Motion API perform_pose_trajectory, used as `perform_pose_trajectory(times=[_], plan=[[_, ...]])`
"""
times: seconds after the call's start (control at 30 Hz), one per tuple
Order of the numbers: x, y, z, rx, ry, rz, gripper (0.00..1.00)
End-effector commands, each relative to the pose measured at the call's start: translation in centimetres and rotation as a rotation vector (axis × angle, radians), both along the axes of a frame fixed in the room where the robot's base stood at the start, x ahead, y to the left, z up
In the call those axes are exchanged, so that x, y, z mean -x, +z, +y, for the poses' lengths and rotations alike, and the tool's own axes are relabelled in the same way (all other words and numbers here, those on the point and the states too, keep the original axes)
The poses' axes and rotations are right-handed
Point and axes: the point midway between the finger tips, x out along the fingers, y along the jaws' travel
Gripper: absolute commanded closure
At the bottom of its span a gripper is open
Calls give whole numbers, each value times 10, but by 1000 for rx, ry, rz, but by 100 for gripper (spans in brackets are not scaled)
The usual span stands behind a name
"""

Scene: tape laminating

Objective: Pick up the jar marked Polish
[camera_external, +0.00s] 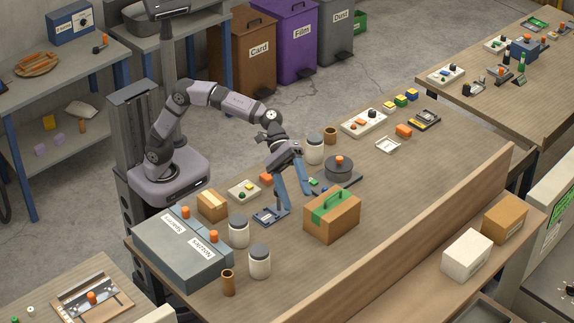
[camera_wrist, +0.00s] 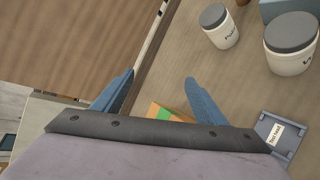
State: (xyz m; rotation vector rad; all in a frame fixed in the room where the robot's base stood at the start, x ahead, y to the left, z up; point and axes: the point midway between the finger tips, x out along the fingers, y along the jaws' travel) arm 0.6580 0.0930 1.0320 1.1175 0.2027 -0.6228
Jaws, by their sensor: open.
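Two lidded white jars stand together at the near left of the bench. The nearer jar (camera_external: 260,263) shows in the wrist view as the left jar (camera_wrist: 221,30); its partly visible label seems to begin with P. The other jar (camera_external: 239,232), larger in the wrist view (camera_wrist: 291,45), has a label cut off at its edge. A third jar (camera_external: 315,149) stands behind my arm, its label unreadable. My gripper (camera_external: 296,198) is open and empty above the bench beside the green-taped cardboard box (camera_external: 332,216). In the wrist view its fingers (camera_wrist: 160,77) are apart, with both jars beyond to the upper right.
A grey box marked Spacers and Nozzles (camera_external: 180,252) lies left of the jars. A brown cup (camera_external: 228,283) stands close to the nearer jar. A blue tray (camera_external: 270,216) lies below my gripper. A raised wooden ledge (camera_external: 430,230) runs along the bench's right side.

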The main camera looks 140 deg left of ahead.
Motion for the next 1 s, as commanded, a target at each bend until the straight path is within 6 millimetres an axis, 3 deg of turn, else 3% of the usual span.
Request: perform_pose_trajectory(times=[0.03,0.2,0.4,0.77,1.0], plan=[[-2,14,-20,108,-17,62,34],[-1,19,-68,441,-34,271,34],[5,24,-101,690,-33,461,34],[8,21,-113,788,-27,543,34],[8,-7,-113,788,-26,546,34]])
